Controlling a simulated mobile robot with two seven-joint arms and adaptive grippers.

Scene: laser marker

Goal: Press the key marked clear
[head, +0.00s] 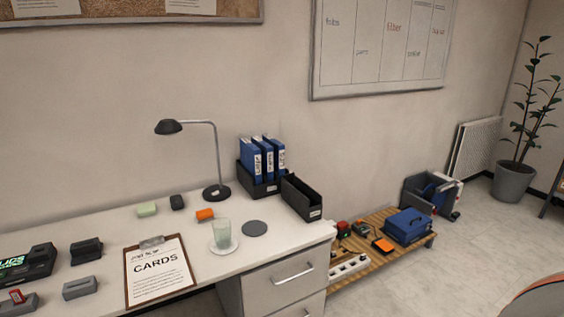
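A black device (38,262) with a lit green display stands on the desk at the far left and is cut off by the picture's left edge. Part of the display's lettering shows, but I cannot read it with certainty. No key marked clear can be made out. Neither of my grippers is in view.
The white desk (105,228) also bears a dark block (86,250), a grey block (80,288), a red item in a grey holder (17,298), a CARDS clipboard (158,275), a glass (221,233) on a saucer and a lamp (216,192). A low wooden platform (345,284) stands right.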

